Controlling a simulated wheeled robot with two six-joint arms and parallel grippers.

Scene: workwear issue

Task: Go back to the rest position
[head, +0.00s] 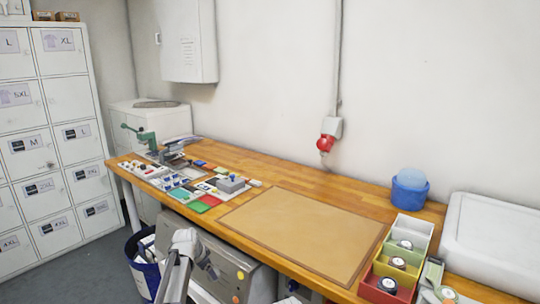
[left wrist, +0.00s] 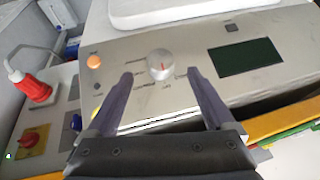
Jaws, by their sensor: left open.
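My left gripper (left wrist: 160,78) is open in the left wrist view, with its two dark fingers apart and nothing between them. Beyond the fingers is a grey machine panel (left wrist: 120,62) with a round knob (left wrist: 160,65) and a dark display (left wrist: 246,60). I cannot tell whether the fingers touch the panel. In the head view, part of my left arm (head: 183,250) shows low in the picture, in front of the workbench (head: 300,189). My right gripper is not in view.
The bench holds a brown mat (head: 300,232), a green press (head: 146,137), small coloured parts, bins (head: 411,229) and a blue tub (head: 409,190). Lockers (head: 50,130) stand at left, a blue waste bin (head: 140,262) below. A red plug (left wrist: 36,90) shows in the wrist view.

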